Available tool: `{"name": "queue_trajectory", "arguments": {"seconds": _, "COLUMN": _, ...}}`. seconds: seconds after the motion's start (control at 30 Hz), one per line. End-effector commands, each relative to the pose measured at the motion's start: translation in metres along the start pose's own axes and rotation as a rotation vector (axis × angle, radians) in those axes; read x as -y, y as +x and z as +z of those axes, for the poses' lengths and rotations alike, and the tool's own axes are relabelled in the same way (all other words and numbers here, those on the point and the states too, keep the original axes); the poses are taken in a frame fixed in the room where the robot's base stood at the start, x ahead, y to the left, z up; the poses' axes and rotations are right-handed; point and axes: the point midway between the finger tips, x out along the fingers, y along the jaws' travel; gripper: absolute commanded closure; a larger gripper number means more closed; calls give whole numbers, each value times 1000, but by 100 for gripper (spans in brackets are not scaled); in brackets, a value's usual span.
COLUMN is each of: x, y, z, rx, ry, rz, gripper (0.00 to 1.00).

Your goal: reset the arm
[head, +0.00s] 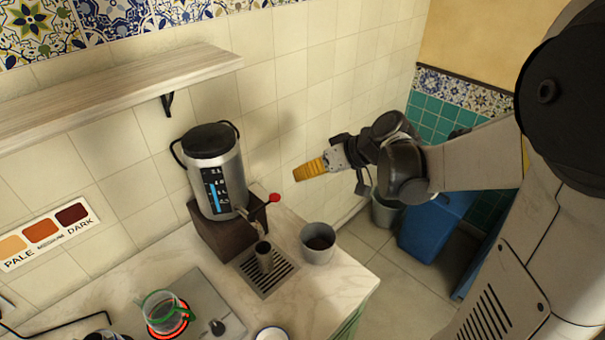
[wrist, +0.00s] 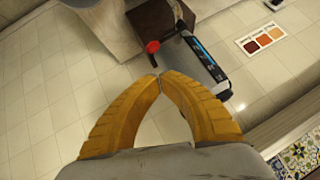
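My gripper (head: 311,169) is at the end of my raised arm, in the air right of the samovar and above the counter's right end in the head view. In the wrist view my gripper (wrist: 159,77) shows two yellow ribbed fingers whose tips meet, with nothing seen between them. The silver samovar (head: 219,180) with a black lid stands on a dark brown block (head: 215,232) on the counter. Its red-knobbed tap (head: 274,198) is at its right. The red knob (wrist: 152,46) also shows in the wrist view, beyond my fingertips.
A small metal cup (head: 264,257) stands on the drip grille (head: 277,275), beside a grey pot (head: 318,243). A green-rimmed glass (head: 164,311) sits on a glowing red burner. A wooden shelf (head: 120,95) juts from the tiled wall. A blue bin (head: 432,228) stands on the floor.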

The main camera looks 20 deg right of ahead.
Motion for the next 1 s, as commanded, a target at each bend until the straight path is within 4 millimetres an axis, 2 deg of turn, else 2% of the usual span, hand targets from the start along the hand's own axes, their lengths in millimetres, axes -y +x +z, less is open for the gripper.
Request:
{"name": "queue_trajectory", "arguments": {"seconds": 0.23, "x": 1, "y": 0, "z": 1, "rx": 3, "ry": 1, "rz": 2, "gripper": 100}}
{"name": "queue_trajectory", "arguments": {"seconds": 0.37, "x": 12, "y": 3, "z": 15, "rx": 36, "ry": 16, "rz": 34, "gripper": 100}}
{"name": "queue_trajectory", "arguments": {"seconds": 0.47, "x": 29, "y": 4, "z": 40, "rx": 84, "ry": 39, "rz": 98, "gripper": 100}}
{"name": "queue_trajectory", "arguments": {"seconds": 0.6, "x": 51, "y": 0, "z": 89, "rx": 141, "ry": 69, "rz": 229, "gripper": 100}}
{"name": "queue_trajectory", "arguments": {"seconds": 0.8, "x": 64, "y": -12, "z": 150, "rx": 144, "ry": 77, "rz": 403, "gripper": 100}}
{"name": "queue_trajectory", "arguments": {"seconds": 0.9, "x": 65, "y": -17, "z": 170, "rx": 126, "ry": 73, "rz": 462, "gripper": 100}}
{"name": "queue_trajectory", "arguments": {"seconds": 1.0, "x": 65, "y": -21, "z": 182, "rx": 108, "ry": 69, "rz": 497, "gripper": 100}}
